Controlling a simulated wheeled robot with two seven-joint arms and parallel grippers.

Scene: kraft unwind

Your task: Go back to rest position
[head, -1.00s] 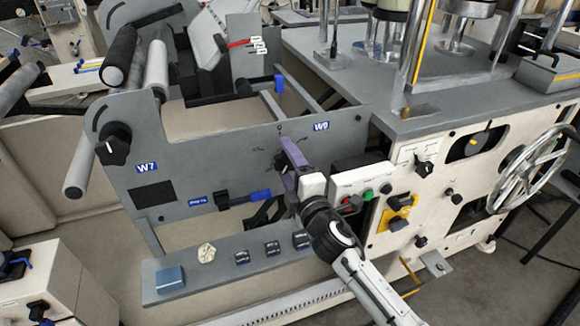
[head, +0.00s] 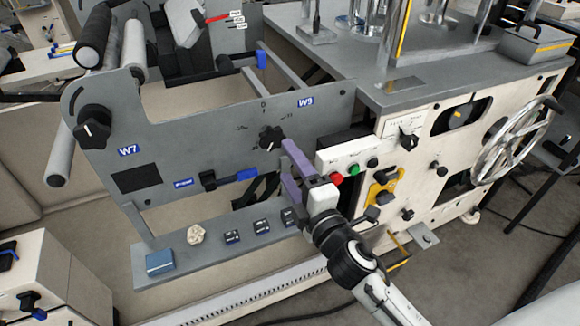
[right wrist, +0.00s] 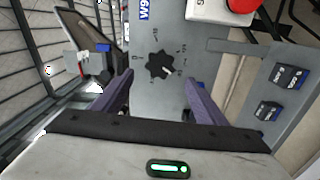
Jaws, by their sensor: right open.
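My right gripper (head: 288,168) is open and empty in front of the grey panel (head: 215,150) of the machine. Its two purple fingers point toward the panel. The black star-shaped knob (head: 271,137) under the W9 label is just beyond and left of the fingertips in the head view. In the right wrist view the knob (right wrist: 160,65) shows in the gap between the fingers (right wrist: 158,82), farther off and apart from them. My left gripper is not in view.
A red button (head: 337,177) and a green button (head: 354,169) sit close right of my right gripper. A grey shelf (head: 215,262) below holds a blue box, a crumpled pale lump and several small dark blocks. A large handwheel (head: 515,140) is at the right.

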